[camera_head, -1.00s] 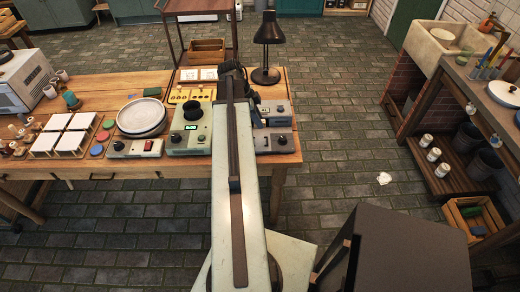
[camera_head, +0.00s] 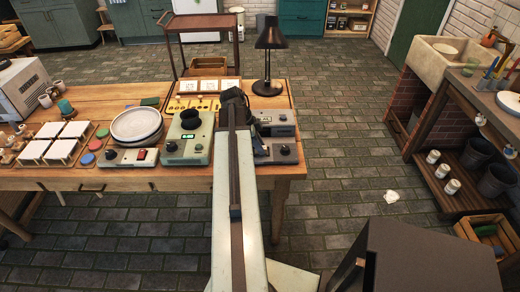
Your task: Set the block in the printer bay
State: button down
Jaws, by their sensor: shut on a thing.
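My arm reaches forward from the bottom middle over the wooden table. My gripper (camera_head: 235,98) is a small dark shape at its far end, above the devices at the table's right part. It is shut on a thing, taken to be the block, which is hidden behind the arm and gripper. I cannot make out the block anywhere else. Grey devices with knobs stand just right of the gripper, one behind (camera_head: 272,122) and one in front (camera_head: 276,151). A green-grey device with a lit display (camera_head: 187,139) stands to the left. I cannot tell which holds the printer bay.
A black desk lamp (camera_head: 269,42) stands behind the gripper, on the right. White tiles (camera_head: 206,86) and a yellow strip (camera_head: 192,104) lie behind the devices. A dark cabinet (camera_head: 420,262) is near, at lower right.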

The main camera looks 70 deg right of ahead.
jog(key=shift+f, duration=0.2)
jog(key=c, duration=1.2)
grip_release()
jog(key=shift+r, duration=0.1)
jog(key=p+v, duration=1.1)
jog(key=v, duration=0.1)
jog(key=shift+r, duration=0.2)
